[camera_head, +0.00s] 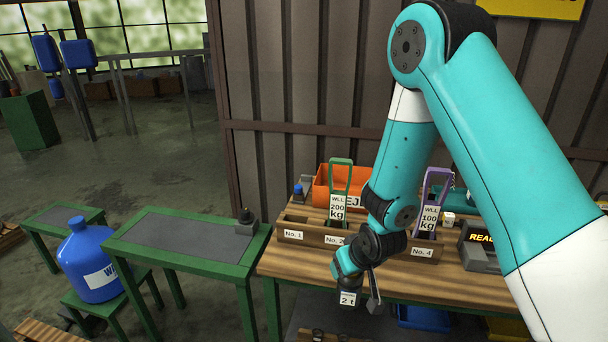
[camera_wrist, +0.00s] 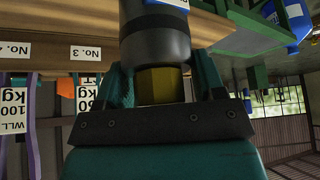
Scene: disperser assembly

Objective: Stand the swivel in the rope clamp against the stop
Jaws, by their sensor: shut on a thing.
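My gripper (camera_wrist: 160,92) is shut on a part that I take for the swivel (camera_wrist: 155,38). It has a dark grey cylindrical body and a brass-coloured section between the fingers. A white label is cut off at the top of the wrist view. In the head view my gripper (camera_head: 350,279) hangs at the front edge of the workbench, and the held part (camera_head: 348,298) shows a "2 t" label. A small dark fixture (camera_head: 245,224) stands on the right end of the green table; I cannot tell whether it is the rope clamp. I cannot make out a stop.
The wooden workbench (camera_head: 310,265) carries numbered slots with a green "200 kg" sling (camera_head: 341,180) and a purple "100 kg" sling (camera_head: 430,195). An orange bin (camera_head: 322,190) stands behind. The green table (camera_head: 180,240) is mostly clear. A blue bottle (camera_head: 88,262) stands lower left.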

